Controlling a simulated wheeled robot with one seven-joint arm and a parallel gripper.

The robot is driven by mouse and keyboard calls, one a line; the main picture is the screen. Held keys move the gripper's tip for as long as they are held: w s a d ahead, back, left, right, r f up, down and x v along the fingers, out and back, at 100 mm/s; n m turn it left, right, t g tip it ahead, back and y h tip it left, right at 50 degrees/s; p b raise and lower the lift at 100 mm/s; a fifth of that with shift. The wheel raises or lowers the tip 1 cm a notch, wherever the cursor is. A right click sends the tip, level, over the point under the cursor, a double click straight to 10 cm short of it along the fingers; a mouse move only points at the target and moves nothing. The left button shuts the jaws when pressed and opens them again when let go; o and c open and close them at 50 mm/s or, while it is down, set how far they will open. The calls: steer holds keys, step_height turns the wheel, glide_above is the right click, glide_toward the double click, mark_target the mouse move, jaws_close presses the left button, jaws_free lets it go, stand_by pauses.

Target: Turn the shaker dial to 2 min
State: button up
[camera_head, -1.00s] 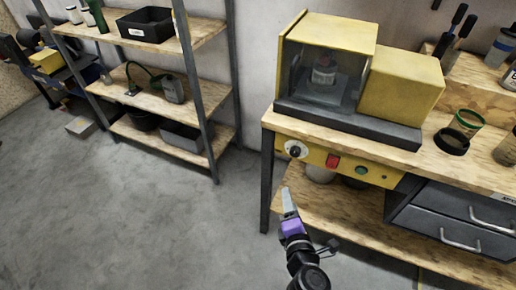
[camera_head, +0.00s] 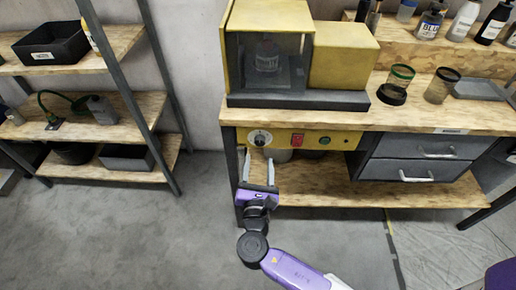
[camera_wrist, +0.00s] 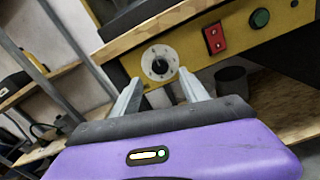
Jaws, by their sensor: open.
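The shaker dial (camera_head: 260,138) is a black knob on a white round scale, set at the left end of the yellow panel under the bench top. In the wrist view the dial (camera_wrist: 159,64) shows between and beyond my fingertips; its marks are too small to read. My gripper (camera_head: 259,170) is open and empty, just in front of and below the dial, its fingers apart and pointing at the panel. It also shows in the wrist view (camera_wrist: 162,95). The yellow shaker (camera_head: 272,55) with a clear window stands on the bench, a bottle (camera_head: 267,57) inside.
A red switch (camera_head: 297,140) and a green button (camera_head: 324,141) sit right of the dial. The bench top edge (camera_head: 400,118) overhangs the panel. Drawers (camera_head: 430,150) are at right, a shelf rack (camera_head: 110,120) at left. Floor in front is clear.

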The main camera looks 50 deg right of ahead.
mark_target(260, 144)
steer(key=shift+x, duration=3.15)
jaws_close()
